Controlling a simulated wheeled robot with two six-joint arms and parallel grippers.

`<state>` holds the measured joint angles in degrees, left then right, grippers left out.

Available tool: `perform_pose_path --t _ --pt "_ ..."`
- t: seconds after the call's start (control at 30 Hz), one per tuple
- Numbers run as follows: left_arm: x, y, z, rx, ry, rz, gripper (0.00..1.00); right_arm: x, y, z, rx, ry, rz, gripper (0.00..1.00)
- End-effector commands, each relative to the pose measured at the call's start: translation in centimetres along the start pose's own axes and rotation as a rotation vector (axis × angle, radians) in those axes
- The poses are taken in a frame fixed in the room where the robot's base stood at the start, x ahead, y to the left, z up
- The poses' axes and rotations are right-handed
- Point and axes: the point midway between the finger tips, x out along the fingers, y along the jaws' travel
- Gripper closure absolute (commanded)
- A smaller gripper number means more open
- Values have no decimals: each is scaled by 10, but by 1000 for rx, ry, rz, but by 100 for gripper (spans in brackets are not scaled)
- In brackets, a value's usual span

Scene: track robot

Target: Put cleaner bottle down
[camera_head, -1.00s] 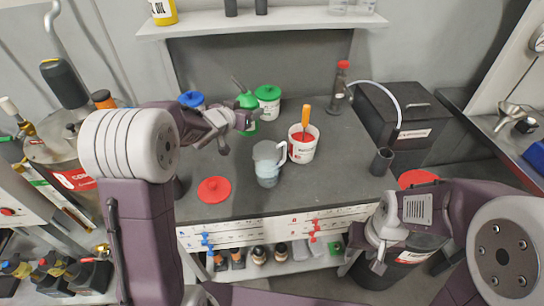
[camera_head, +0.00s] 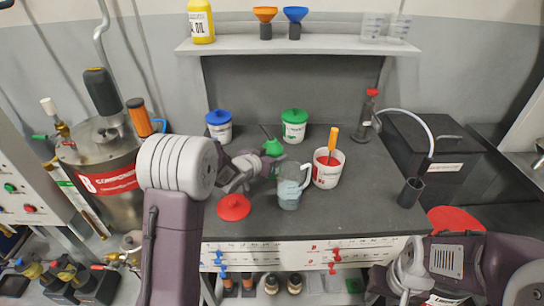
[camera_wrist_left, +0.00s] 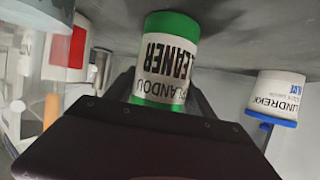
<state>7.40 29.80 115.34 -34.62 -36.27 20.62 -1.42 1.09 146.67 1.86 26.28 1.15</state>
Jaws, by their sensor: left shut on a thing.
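The cleaner bottle is green with a thin spout and shows in the head view (camera_head: 273,147) at the middle of the dark bench. In the left wrist view the bottle (camera_wrist_left: 166,62) appears upside down, with a "CLEANER" label and its green base close to the bench top. I cannot tell whether the base touches it. My left gripper (camera_head: 268,164) is shut around the bottle, which looks about upright. The gripper hides part of its body in the head view. My right gripper (camera_head: 404,294) is at the bottom edge, lower right; its fingers are not clear.
A blue-lidded tub (camera_head: 219,130) and a green-lidded tub (camera_head: 294,129) stand behind the bottle. A clear jug (camera_head: 290,190), an open tub with an orange-handled tool (camera_head: 327,172) and a red lid (camera_head: 233,207) are nearby. The bench top (camera_head: 360,212) is clear at the front right.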

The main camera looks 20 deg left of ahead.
Motion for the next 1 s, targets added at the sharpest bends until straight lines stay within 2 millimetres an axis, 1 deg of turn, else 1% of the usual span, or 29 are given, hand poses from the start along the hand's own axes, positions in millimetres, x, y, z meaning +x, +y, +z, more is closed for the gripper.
perform_pose_path --t 0.1,0.13,0.17,0.2,0.5,0.6,0.63,0.77,1.0 --pt "2 0 4 0 1 0 100 4 0 0 0 0 0 64" --pt "2 0 4 0 0 0 34 4 0 0 0 0 0 64" --pt "1 0 4 0 0 0 26 3 0 0 0 0 0 64" --pt "1 0 4 0 0 0 15 3 0 0 0 0 0 64" --pt "1 0 3 0 0 0 15 2 0 0 0 0 0 64" --pt "-2 0 -3 0 0 0 15 -2 0 0 0 0 0 64" --pt "-6 0 -1 0 0 -1 15 -1 0 0 0 0 0 64" --pt "-29 0 -2 0 0 -1 15 -3 0 0 0 0 0 64" --pt "-77 0 -2 1 0 -2 15 -8 0 -1 0 0 0 64"
